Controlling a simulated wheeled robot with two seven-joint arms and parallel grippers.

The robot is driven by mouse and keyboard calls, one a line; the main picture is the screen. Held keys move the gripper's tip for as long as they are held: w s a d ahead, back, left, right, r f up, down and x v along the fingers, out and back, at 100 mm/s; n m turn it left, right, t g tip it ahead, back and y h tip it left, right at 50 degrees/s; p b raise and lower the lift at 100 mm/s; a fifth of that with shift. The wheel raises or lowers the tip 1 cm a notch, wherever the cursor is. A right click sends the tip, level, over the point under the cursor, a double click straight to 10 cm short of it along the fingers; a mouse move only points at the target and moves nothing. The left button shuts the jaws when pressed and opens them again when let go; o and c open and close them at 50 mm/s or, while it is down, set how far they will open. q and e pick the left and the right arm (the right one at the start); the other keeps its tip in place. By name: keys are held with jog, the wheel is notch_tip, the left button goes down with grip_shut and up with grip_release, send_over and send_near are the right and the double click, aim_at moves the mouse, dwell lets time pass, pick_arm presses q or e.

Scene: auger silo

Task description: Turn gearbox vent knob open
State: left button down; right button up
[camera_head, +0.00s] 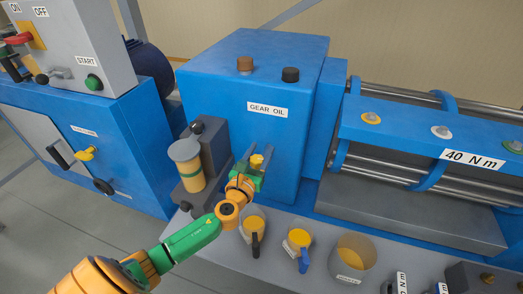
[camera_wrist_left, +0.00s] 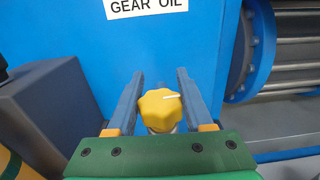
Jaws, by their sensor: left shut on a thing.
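A yellow lobed knob (camera_head: 257,160) sits on the front face of the blue gearbox (camera_head: 225,100), below its GEAR OIL label (camera_head: 267,109). My left gripper (camera_head: 256,166) reaches it from the front and is shut on it. In the left wrist view the yellow knob (camera_wrist_left: 160,108) is between the two blue-grey fingers, and its white mark points right. The knob's stem is mostly hidden by the gripper body. My right gripper is not in view.
A grey unit with an amber cup (camera_head: 190,176) stands just left of the gripper. Brown (camera_head: 245,64) and black (camera_head: 290,74) caps are on the gearbox top.

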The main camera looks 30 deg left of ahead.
aim_at(251, 157)
pick_arm(q)
jog(key=n+y, duration=0.1)
jog(key=y, duration=0.1)
jog(key=shift+a+r+n+g+y+p, duration=0.1)
jog(key=shift+a+n+g+y+p, duration=0.1)
jog(key=shift+n+g+y+p, duration=0.15)
jog(key=shift+s+a+n+g+y, duration=0.1)
jog(key=shift+a+n+g+y, duration=0.1)
jog(key=shift+n+g+y, duration=0.7)
jog(key=n+g+y, duration=0.1)
jog(key=n+g+y+b, duration=0.1)
jog(key=y, duration=0.1)
jog(key=n+g+y, duration=0.1)
jog(key=y, duration=0.1)
jog(key=shift+s+a+f+n+b, duration=0.25)
jog(key=shift+s+a+n+b, duration=0.05)
jog(key=shift+a+n+b, duration=0.1)
jog(key=n+g+y+b, duration=0.1)
jog(key=n+g+b, duration=0.1)
jog(key=g+b, duration=0.1)
jog(key=s+n+g+y+b, duration=0.1)
jog(key=n+g+y+b, duration=0.1)
jog(key=g+b, duration=0.2)
jog(key=n+g+y+b, duration=0.1)
jog(key=n+g+b, duration=0.2)
jog(key=shift+s+a+y+b, duration=0.35)
jog(key=shift+b, duration=0.05)
jog(key=shift+s+r+n+g+b, duration=0.15)
jog(key=shift+n+g+b, duration=0.35)
jog(key=shift+g, duration=0.25)
